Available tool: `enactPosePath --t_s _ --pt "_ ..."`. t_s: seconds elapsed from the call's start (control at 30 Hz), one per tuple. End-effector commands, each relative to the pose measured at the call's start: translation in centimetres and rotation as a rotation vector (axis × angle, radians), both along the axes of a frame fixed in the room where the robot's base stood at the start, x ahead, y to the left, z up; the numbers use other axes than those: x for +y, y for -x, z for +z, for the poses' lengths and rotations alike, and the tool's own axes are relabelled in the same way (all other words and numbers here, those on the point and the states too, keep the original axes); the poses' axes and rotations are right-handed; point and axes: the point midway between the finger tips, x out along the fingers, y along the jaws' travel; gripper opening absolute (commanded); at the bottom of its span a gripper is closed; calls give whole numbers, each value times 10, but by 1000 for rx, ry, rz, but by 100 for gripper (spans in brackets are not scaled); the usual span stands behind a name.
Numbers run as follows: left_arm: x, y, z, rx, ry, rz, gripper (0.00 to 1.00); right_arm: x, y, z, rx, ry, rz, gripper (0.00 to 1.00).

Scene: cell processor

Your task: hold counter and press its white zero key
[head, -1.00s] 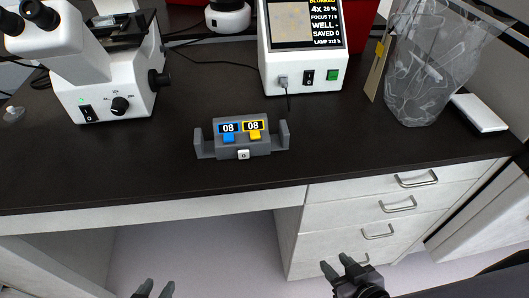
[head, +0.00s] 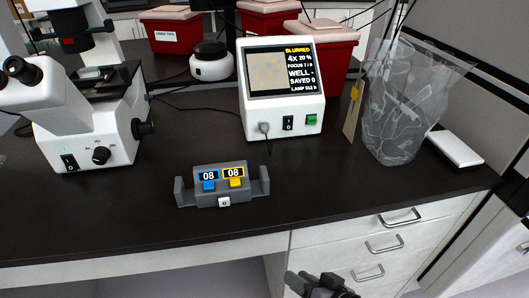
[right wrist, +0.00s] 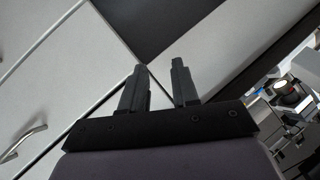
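The grey counter (head: 208,198) stands on the dark bench top near its front edge. It has a blue key and a yellow key under two displays that both read 08. Its white zero key (head: 224,202) is low on the front face. A grey side piece stands at each end. My right gripper (head: 297,281) is at the bottom of the head view, in front of the drawers and below the bench edge, apart from the counter. In the right wrist view its two fingers (right wrist: 158,82) are spread with nothing between them. My left gripper is out of view.
A microscope (head: 95,125) stands at the left. A monitor unit (head: 285,90) is behind the counter, with red bins (head: 328,50) further back. A clear bag (head: 395,110) and a white box (head: 456,149) are at the right. The bench around the counter is clear.

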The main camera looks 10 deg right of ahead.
Motion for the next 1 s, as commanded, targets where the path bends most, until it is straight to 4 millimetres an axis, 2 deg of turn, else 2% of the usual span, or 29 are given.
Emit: enactPosePath --t_s 0.1,0.37,0.47,0.5,0.7,0.73,0.83,1.0 --pt "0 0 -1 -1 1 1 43 23 -15 25 65 -178 -7 30" --pt "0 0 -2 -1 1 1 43 68 -27 73 292 -504 -16 30" --pt "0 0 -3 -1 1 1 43 89 -32 102 342 -575 8 30" --pt "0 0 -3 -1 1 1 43 99 -35 117 333 -583 31 30" --pt "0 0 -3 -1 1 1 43 144 -58 216 65 -474 204 30" --pt "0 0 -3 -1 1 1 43 148 -61 225 36 -441 221 30" --pt "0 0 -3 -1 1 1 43 154 -74 236 6 -317 250 30" --pt "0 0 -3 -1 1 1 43 144 -102 222 104 -83 236 30"
